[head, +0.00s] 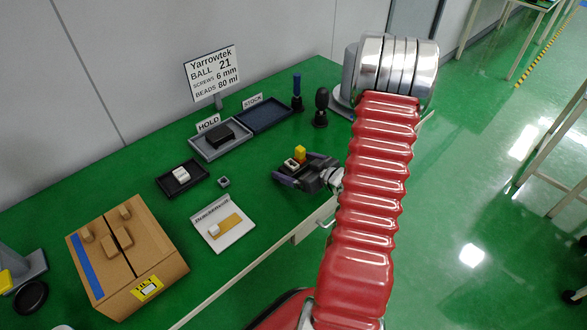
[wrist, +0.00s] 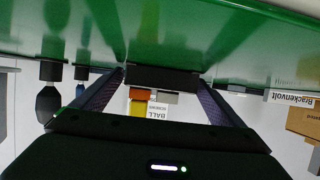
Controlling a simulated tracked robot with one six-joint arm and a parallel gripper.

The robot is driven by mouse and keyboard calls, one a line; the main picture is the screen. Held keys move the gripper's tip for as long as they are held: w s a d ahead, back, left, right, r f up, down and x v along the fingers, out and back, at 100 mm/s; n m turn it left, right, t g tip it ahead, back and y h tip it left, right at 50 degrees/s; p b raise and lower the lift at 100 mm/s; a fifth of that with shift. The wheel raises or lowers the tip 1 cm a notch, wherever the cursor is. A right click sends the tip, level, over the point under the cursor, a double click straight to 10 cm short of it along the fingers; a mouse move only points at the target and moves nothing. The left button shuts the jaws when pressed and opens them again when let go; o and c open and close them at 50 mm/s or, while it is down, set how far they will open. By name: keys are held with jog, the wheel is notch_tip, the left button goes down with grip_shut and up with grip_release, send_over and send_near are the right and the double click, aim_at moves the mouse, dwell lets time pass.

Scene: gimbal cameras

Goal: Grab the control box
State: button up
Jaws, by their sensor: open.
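My gripper (head: 291,166) is low over the green table near its front edge, open, with its fingers pointing left. Between the fingers is a small thing with a yellow upright piece (head: 300,153) and a pale block (head: 291,163), apparently the control box. In the upside-down wrist view, a dark, wide body (wrist: 162,77) spans most of the gap between the fingertips. A yellow-orange piece (wrist: 138,105) and a grey block (wrist: 167,97) show beside it. I cannot tell whether the fingers touch it.
A HOLD tray (head: 241,146) with a black block and a STOCK tray (head: 262,118) stand behind. A small grey cube (head: 224,182), a white card (head: 226,241) and a cardboard box (head: 168,275) lie left. Dark upright tools (head: 321,108) stand at the back.

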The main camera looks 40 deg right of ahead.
aim_at(293, 163)
jog(key=shift+c, duration=0.4)
jog(key=c, duration=1.1)
jog(key=shift+r, duration=0.1)
jog(key=shift+c, duration=0.3)
jog(key=shift+r, duration=4.95)
jog(key=shift+w+a, duration=0.1)
